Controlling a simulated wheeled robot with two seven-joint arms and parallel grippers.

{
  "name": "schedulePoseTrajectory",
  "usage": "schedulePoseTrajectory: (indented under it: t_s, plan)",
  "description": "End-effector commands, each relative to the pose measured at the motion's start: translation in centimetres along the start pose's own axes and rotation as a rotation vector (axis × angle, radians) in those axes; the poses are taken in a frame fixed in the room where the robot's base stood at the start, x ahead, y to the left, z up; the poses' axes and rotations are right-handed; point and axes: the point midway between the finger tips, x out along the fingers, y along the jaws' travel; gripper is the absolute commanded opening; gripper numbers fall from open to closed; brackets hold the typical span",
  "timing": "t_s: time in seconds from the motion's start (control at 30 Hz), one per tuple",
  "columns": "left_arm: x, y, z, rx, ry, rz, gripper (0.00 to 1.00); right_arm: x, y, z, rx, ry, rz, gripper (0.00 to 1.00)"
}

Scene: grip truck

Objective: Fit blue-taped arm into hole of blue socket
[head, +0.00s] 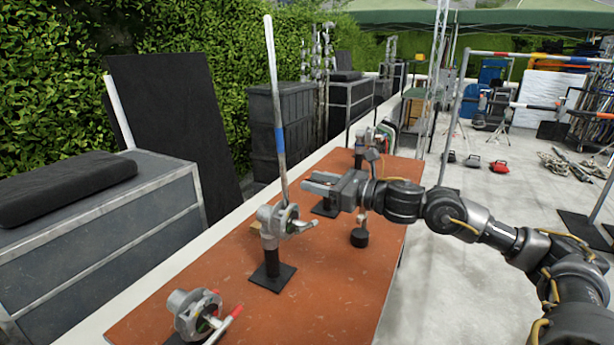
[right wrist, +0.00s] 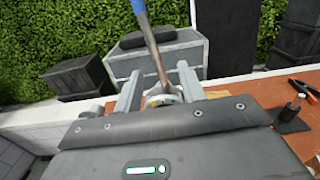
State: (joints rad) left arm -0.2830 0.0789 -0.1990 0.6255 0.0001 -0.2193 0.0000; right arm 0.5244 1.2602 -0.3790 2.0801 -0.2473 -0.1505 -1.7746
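A long thin metal arm (head: 275,95) with a band of blue tape stands tilted, its lower end at a grey clamp head (head: 270,222) on a black stand. The arm also shows in the right wrist view (right wrist: 151,45). My right gripper (head: 305,184) is open, pointing left just right of the arm's lower part. In the right wrist view, the arm passes between its spread fingers (right wrist: 158,88), with no clear contact. My left gripper is not in view.
Dark cases (head: 100,235) stand along the left. The table's near right part is clear.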

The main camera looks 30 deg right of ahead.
Motion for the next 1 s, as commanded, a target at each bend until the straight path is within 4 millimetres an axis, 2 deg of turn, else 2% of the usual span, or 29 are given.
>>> schedulePoseTrajectory:
  t_s: [0.1,0.3,0.47,0.83,1.0]
  plan:
    - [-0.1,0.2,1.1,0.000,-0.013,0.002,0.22,-0.1,0.8,0.3,-0.062,0.005,0.018,0.40]
    - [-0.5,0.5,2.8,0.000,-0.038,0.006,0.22,0.1,0.8,0.4,-0.066,0.004,0.019,0.40]
    - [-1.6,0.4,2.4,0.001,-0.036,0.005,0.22,1.1,0.6,0.7,-0.061,0.002,0.015,0.40]
    - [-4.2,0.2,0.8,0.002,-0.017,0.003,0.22,5.0,0.8,0.7,-0.061,0.003,0.016,0.40]
    - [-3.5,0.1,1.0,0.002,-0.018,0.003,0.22,6.7,0.8,0.3,-0.062,0.002,0.015,0.40]
